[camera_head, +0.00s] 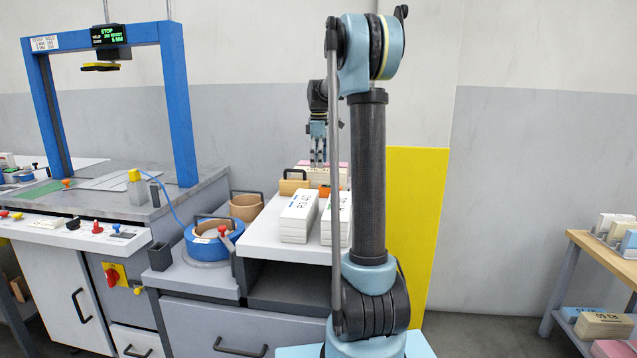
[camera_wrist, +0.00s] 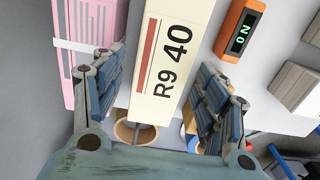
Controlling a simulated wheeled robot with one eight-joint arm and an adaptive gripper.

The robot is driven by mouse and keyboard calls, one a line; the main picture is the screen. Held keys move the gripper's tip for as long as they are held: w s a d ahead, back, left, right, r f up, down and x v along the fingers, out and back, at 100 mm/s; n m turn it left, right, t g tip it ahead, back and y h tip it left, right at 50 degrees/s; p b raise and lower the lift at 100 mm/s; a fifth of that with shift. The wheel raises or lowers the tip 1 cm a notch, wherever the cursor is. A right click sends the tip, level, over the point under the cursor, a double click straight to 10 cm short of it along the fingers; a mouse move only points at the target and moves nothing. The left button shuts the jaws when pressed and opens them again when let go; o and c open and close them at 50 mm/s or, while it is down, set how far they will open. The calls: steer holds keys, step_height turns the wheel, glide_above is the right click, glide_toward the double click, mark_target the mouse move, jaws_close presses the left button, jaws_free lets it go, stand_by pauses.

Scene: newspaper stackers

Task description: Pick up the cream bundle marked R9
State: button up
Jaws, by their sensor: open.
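The cream bundle marked R9 40 (camera_wrist: 170,65) lies in the middle of the wrist view, with a red bar beside its print. In the head view the cream bundle (camera_head: 308,173) shows at the back of the white-topped bench, partly hidden by my arm. My gripper (camera_head: 318,163) is above it, pointing down. In the wrist view the fingers of my gripper (camera_wrist: 162,75) are spread, one on each side of the bundle. Nothing is held. I cannot tell how much height lies between the fingertips and the bundle.
A pink bundle (camera_wrist: 88,40) with a white strap lies left of the cream one. An orange display unit (camera_wrist: 240,30) stands on the right, near brown-grey blocks (camera_wrist: 294,87). White bundles (camera_head: 298,216) sit at the bench front. A blue tape roll (camera_head: 207,243) is left.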

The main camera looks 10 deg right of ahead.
mark_target(319, 172)
steer(key=shift+s+d+f, duration=0.1)
steer(key=shift+f, duration=1.2)
steer(key=shift+s+d+f, duration=0.1)
steer(key=shift+f, duration=1.2)
jaws_close()
